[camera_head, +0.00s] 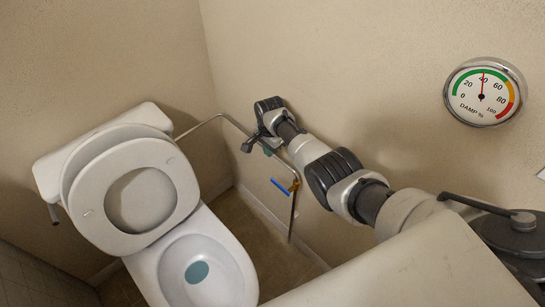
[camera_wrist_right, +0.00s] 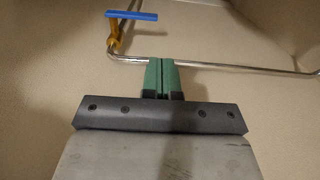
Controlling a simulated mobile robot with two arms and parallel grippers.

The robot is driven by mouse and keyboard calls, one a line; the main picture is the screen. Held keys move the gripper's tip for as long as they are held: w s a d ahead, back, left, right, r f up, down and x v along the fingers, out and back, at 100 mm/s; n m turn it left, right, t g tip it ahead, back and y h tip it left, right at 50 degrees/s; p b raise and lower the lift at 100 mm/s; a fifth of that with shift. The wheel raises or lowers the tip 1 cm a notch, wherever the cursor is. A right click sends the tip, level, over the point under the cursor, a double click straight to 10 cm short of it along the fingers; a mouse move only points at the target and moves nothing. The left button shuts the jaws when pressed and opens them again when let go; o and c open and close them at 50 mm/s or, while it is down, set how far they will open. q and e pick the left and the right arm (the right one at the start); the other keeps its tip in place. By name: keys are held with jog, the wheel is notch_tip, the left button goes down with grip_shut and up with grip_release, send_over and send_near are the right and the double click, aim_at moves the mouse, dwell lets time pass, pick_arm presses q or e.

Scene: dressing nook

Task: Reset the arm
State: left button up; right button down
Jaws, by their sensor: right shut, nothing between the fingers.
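My right arm reaches from the lower right along the wall in the head view. Its gripper (camera_head: 268,147) is near the bent metal pipe beside the toilet. In the right wrist view the two green fingers of my right gripper (camera_wrist_right: 162,76) are together, with nothing between them. They overlap the pipe in that picture; I cannot tell whether they touch it. My left gripper does not show.
A white toilet (camera_head: 210,262) with its lid and seat raised (camera_head: 150,240) stands at the left. A metal pipe (camera_head: 292,215) with a blue-handled valve (camera_head: 280,187) runs beside it. A round damp gauge (camera_head: 470,108) hangs on the right wall. Bare floor (camera_head: 285,265) shows between toilet and wall.

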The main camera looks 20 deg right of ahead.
jog(key=s+a+f+n+t, duration=0.1)
jog(key=s+a+f+n, duration=0.1)
jog(key=s+n, duration=0.5)
jog(key=s+a+f+n+t, duration=0.1)
jog(key=s+a+f+n, duration=0.1)
jog(key=s, duration=0.9)
jog(key=s+a+r+n+t, duration=0.1)
jog(key=s+r+n, duration=0.4)
jog(key=s, duration=0.5)
jog(key=s+r+n+t, duration=0.1)
jog(key=s+r+n, duration=0.1)
jog(key=s+r, duration=0.65)
notch_tip(320, 180, down, 26)
jog(key=s+g, duration=0.2)
jog(key=s+d+f+g, duration=0.1)
jog(key=s+d+f, duration=0.1)
jog(key=s+f, duration=1.4)
jog(key=shift+d+f+n+p, duration=0.15)
jog(key=shift+d+n+p, duration=0.15)
jog(key=shift+d+p, duration=0.15)
